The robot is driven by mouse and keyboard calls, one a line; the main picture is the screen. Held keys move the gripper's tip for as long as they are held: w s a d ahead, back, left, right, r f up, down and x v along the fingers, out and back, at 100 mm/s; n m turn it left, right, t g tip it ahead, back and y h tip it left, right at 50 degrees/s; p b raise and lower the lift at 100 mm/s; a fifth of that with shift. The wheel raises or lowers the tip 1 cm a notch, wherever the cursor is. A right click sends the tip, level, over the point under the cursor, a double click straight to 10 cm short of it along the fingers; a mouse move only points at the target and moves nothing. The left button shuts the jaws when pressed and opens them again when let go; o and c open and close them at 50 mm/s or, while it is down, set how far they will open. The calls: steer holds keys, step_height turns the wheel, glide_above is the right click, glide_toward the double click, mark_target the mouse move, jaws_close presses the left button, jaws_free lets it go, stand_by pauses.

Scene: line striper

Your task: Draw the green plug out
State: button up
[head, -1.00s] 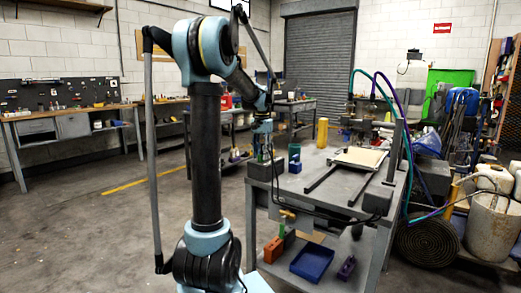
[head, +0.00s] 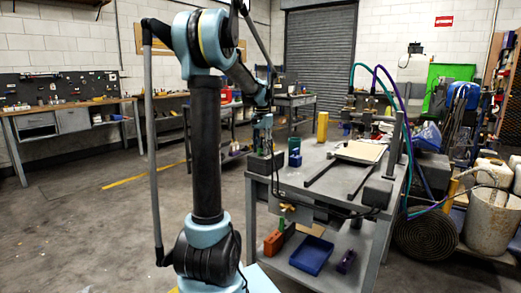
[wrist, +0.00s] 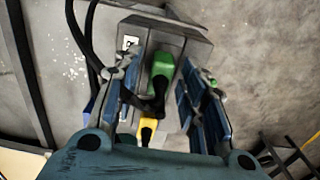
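The green plug (wrist: 163,65) stands on a grey block (wrist: 185,42) in the wrist view, with dark parts just below it. My gripper (wrist: 160,88) is open, with one blue-padded finger on each side of the plug and a gap showing on both sides. In the head view my gripper (head: 263,148) points down over the grey block (head: 262,164) at the near left corner of the bench. The plug itself is hard to make out there. A yellow piece (wrist: 148,131) sits below the plug in the wrist view, partly hidden by my gripper.
A blue block (head: 295,160) stands right of the grey block on the bench (head: 325,188). A white board (head: 360,151) lies farther back. A dark cable (wrist: 91,45) runs left of the grey block.

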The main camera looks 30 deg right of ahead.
jaws_close()
steer(key=shift+r, duration=0.7)
stand_by(0.4)
steer(key=shift+r, duration=1.65)
